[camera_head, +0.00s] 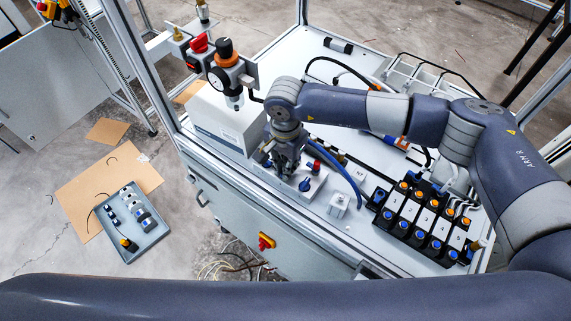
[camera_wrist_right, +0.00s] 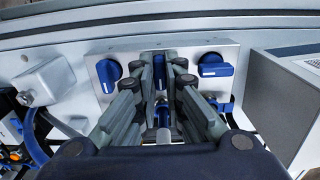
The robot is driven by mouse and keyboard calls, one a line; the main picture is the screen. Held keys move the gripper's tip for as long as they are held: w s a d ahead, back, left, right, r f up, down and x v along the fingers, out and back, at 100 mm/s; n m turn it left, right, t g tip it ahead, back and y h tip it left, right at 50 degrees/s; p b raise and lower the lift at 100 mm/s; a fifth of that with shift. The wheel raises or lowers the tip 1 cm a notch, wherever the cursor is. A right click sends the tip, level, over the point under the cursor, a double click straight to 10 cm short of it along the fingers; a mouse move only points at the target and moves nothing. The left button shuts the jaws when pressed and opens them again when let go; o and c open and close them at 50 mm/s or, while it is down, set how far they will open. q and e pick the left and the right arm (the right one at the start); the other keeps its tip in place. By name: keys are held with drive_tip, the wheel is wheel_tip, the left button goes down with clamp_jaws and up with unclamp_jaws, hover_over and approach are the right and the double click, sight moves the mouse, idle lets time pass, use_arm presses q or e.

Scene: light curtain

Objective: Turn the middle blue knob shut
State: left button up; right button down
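The wrist view shows a metal plate (camera_wrist_right: 135,62) with three blue knobs in a row. The middle blue knob (camera_wrist_right: 159,72) has its handle upright in the picture, between the fingers of my right gripper (camera_wrist_right: 160,78). The fingers are close on both sides and look shut on it. The left knob (camera_wrist_right: 108,75) also has its handle upright; the right knob (camera_wrist_right: 214,66) has its handle sideways. In the head view my right gripper (camera_head: 285,163) points down over the plate and hides the middle knob; one outer knob (camera_head: 305,185) shows beside it. My left gripper is out of view.
A small white fitting (camera_head: 338,205) and a blue hose (camera_head: 340,170) lie on the other side. A valve block (camera_head: 425,222) stands farther right.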

drive_tip(key=shift+f+b, duration=0.1)
drive_tip(key=shift+b, duration=0.5)
drive_tip(key=m+b, duration=1.4)
drive_tip(key=b, duration=0.5)
drive_tip(key=shift+f, duration=0.1)
use_arm(q)
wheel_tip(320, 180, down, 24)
drive_tip(key=b, duration=0.4)
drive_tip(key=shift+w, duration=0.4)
use_arm(e)
drive_tip(key=shift+r+m, duration=0.15)
drive_tip(key=shift+m, duration=0.85)
drive_tip(key=shift+r+m, duration=0.15)
drive_tip(key=shift+m, duration=0.85)
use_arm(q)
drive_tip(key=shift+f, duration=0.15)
use_arm(e)
drive_tip(key=c, duration=1.7)
unclamp_jaws()
wheel_tip(320, 180, up, 12)
